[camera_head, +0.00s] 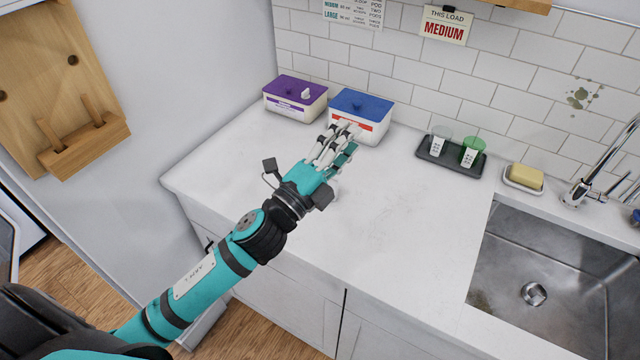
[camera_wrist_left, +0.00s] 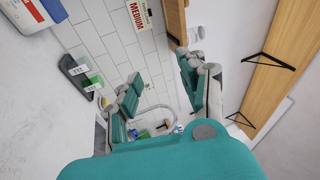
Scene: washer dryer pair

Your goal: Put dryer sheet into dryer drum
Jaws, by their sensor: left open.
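Two white boxes stand at the back of the counter, one with a purple lid (camera_head: 295,90) and one with a blue lid (camera_head: 362,105). Their labels are too small to read, and no loose dryer sheet shows. My left gripper (camera_head: 341,141) reaches over the counter, its fingers overlapping the front of the blue-lidded box in the head view; I cannot tell if they touch. In the left wrist view the fingers (camera_wrist_left: 163,95) are spread and empty, and the blue-lidded box (camera_wrist_left: 30,14) is at the upper left. No dryer drum is visible. My right gripper is out of view.
The white counter (camera_head: 400,225) is clear in the middle. A dark tray (camera_head: 450,164) with two cups, a soap dish (camera_head: 523,179) and a sink (camera_head: 545,270) lie to the right. A wooden rack (camera_head: 80,150) with pegs hangs on the left wall.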

